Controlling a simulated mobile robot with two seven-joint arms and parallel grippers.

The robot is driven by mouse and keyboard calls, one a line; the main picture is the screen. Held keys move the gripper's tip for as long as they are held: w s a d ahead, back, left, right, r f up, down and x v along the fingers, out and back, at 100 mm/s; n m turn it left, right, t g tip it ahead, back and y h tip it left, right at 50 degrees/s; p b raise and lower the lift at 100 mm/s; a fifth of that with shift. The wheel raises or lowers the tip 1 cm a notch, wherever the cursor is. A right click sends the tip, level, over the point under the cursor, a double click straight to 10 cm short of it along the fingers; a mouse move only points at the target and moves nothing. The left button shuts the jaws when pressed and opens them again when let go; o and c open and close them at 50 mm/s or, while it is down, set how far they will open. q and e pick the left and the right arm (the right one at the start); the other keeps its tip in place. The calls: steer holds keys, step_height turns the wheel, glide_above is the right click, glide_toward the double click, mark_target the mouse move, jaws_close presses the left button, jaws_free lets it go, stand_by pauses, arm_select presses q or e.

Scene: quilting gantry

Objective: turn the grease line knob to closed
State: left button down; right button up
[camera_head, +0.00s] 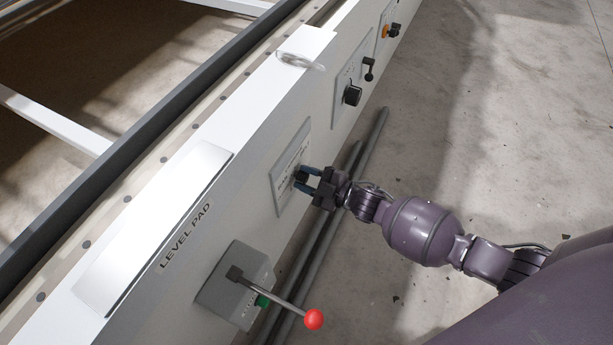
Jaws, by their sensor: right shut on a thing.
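The grease line knob (301,177) is a small dark knob on a pale labelled plate (286,182) on the white side panel of the gantry. The plate's lettering is too small to read. My left gripper is not in view.
A lever with a red ball (313,319) juts out from a grey box (229,290) in front. Farther along the panel are a black knob (352,95), a small black lever (369,70) and an orange-based switch (388,31). Grey pipes (341,190) run along the floor below.

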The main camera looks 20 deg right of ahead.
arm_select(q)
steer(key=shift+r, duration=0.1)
arm_select(e)
steer(key=shift+n, duration=0.5)
steer(key=o, duration=0.9)
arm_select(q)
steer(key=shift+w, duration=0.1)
arm_select(e)
steer(key=shift+s+d, duration=0.4)
steer(key=shift+s, duration=0.05)
arm_select(q)
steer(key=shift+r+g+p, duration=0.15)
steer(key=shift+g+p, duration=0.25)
steer(key=shift+p, duration=0.6)
arm_select(e)
steer(key=shift+v, duration=4.85)
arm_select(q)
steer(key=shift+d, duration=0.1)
